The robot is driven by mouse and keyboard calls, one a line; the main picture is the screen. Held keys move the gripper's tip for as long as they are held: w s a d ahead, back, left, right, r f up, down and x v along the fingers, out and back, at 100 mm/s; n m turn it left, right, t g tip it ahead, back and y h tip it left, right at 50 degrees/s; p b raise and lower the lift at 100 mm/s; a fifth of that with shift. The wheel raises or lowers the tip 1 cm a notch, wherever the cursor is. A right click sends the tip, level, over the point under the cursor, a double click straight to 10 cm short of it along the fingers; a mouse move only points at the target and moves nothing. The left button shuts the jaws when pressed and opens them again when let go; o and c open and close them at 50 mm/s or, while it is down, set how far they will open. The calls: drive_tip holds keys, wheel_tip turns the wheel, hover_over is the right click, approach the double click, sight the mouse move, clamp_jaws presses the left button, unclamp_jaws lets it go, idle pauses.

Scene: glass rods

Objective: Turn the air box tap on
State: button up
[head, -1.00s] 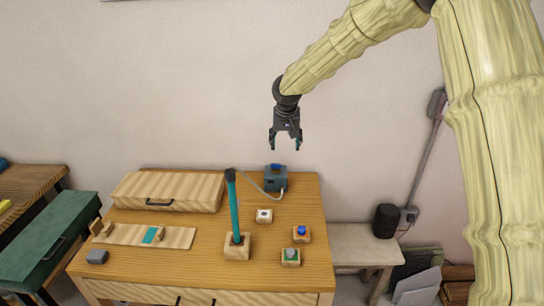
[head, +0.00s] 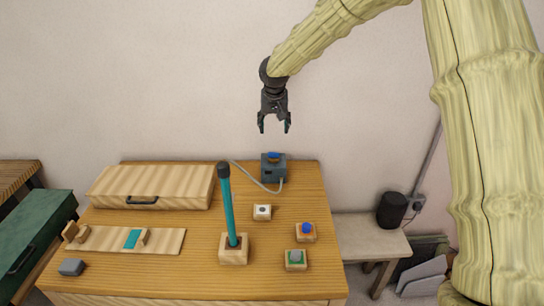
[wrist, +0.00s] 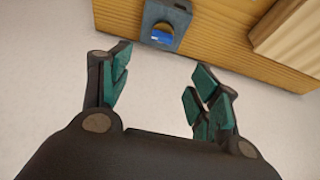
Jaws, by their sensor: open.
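The air box (head: 273,170) is a small blue-grey box at the back edge of the wooden table, with a pale hose running from it. Its blue tap (head: 272,155) sits on top. In the wrist view the box (wrist: 168,14) is at the top centre, and the blue tap (wrist: 161,37) shows on its near side. My gripper (head: 273,129) hangs above the box, fingers pointing down, open and empty. It is clear of the box. In the wrist view the open fingers (wrist: 160,85) stand apart below the box.
A teal rod (head: 229,205) stands upright in a wooden block on the table (head: 190,225). A wooden case (head: 150,187) lies at the back left.

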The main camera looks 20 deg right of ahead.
sight(274, 153)
drive_tip(key=shift+s+f+b+x, duration=0.1)
drive_tip(key=shift+s+x, duration=0.05)
drive_tip(key=shift+x, duration=2.35)
drive_tip(key=shift+s+f+b+x, duration=0.1)
drive_tip(key=shift+s+b+x, duration=0.1)
drive_tip(key=shift+x, duration=2.3)
drive_tip(key=shift+s+b+x, duration=0.1)
drive_tip(key=shift+s+x, duration=0.05)
drive_tip(key=shift+x, duration=2.3)
drive_tip(key=shift+a, duration=0.15)
drive_tip(key=c, duration=1)
